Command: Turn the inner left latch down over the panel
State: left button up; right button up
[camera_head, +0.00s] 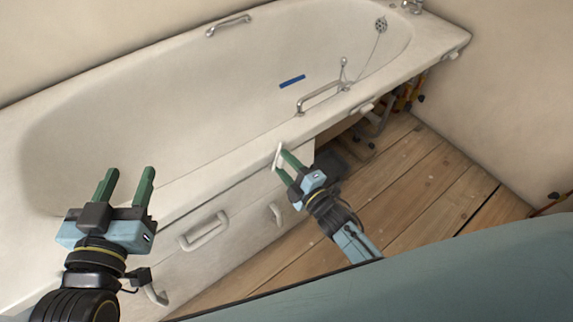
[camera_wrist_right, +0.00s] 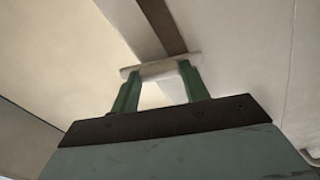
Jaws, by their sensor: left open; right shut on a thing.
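A small white latch (camera_head: 277,156) sits under the bath rim, near the right end of the white front panel (camera_head: 240,240). My right gripper (camera_head: 284,163) has its green fingers at this latch. In the right wrist view the latch (camera_wrist_right: 160,66) lies as a pale bar across both fingertips (camera_wrist_right: 158,80), and the fingers stand apart with the grip closed on it. The fingers partly hide the latch, so its exact turn against the panel is hard to tell. My left gripper (camera_head: 128,177) is open and empty, in front of the bath's left part.
The panel has a white handle (camera_head: 204,231) and smaller white fittings. Another white latch (camera_head: 366,108) is under the rim further right, by an open gap with pipes. The bath (camera_head: 180,110) holds a blue strip (camera_head: 292,81) and a grab bar (camera_head: 320,97). The wooden floor (camera_head: 420,180) is mostly clear.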

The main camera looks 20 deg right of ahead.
pick_arm(q)
jog(key=shift+r, duration=0.3)
pick_arm(e)
jog(key=shift+f+n, duration=0.1)
jog(key=shift+n, duration=0.9)
pick_arm(q)
jog(key=shift+d+t, duration=0.1)
jog(key=shift+t, duration=0.2)
pick_arm(e)
jog(key=o, duration=1)
pick_arm(q)
jog(key=shift+r, duration=0.1)
jog(key=s+a+f+g+y+p, duration=0.3)
jog(key=s+a+f+g, duration=0.2)
jog(key=s+f+g, duration=0.3)
jog(key=shift+s+f+n+g, duration=0.25)
jog(key=shift+f+g, duration=0.65)
jog(key=shift+f, duration=1.1)
pick_arm(e)
jog(key=shift+v, duration=6.7)
pick_arm(q)
jog(key=shift+w, duration=0.1)
